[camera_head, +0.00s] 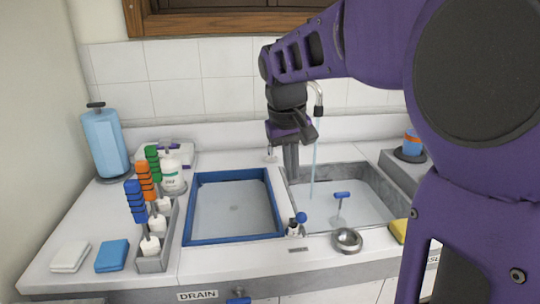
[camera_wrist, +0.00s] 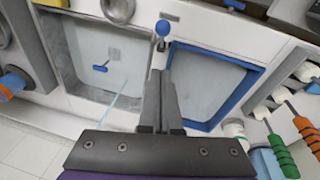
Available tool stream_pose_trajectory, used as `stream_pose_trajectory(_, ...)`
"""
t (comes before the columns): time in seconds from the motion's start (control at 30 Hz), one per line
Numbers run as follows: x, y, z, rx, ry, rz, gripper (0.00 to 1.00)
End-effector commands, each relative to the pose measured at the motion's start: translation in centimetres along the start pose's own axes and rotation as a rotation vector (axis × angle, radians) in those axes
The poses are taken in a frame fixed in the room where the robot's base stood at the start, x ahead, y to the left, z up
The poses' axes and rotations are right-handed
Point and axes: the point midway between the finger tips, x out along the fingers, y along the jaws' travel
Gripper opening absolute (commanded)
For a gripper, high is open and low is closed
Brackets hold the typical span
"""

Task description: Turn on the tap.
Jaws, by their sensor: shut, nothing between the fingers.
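The tap's curved metal spout (camera_head: 319,96) shows behind my arm in the head view; its base and lever are mostly hidden. A thin stream of water (camera_head: 314,165) falls from it into the grey-rimmed right basin (camera_head: 385,183). The stream also shows in the wrist view (camera_wrist: 122,96). My gripper (camera_head: 291,168) is shut and empty, pointing down near the back left edge of the right basin. In the wrist view my gripper's fingers (camera_wrist: 160,78) are together above the strip between the basins. I cannot tell whether it touches the tap.
A blue-rimmed basin (camera_head: 188,215) lies left. A small blue-knobbed fitting (camera_head: 301,218) stands at the front between the basins. A metal bowl (camera_head: 347,240) sits at the front. Brushes (camera_head: 135,200) and bottles stand left.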

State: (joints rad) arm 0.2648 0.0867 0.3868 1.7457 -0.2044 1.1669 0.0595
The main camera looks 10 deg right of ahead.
Motion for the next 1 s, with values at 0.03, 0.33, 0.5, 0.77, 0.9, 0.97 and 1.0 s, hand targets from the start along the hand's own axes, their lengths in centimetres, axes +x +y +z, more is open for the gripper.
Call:
stream_pose_trajectory(0.03, 1.5, 0.0, 0.1, 0.0, -0.004, -0.001, 0.0)
stream_pose_trajectory(0.33, 5.8, 0.0, 1.9, 0.001, -0.001, 0.001, 0.0)
stream_pose_trajectory(0.5, 6.6, 0.0, 2.7, 0.0, 0.0, 0.001, 0.0)
stream_pose_trajectory(0.77, 6.7, 0.0, 2.8, -0.001, 0.001, 0.0, 0.0)
stream_pose_trajectory(0.9, 6.7, 0.0, 2.9, 0.0, 0.002, 0.0, 0.0)
stream_pose_trajectory(0.97, 7.0, -0.1, 2.9, 0.0, 0.008, 0.001, 0.0)
stream_pose_trajectory(1.0, 7.2, -0.1, 3.0, 0.002, 0.015, 0.003, 0.0)
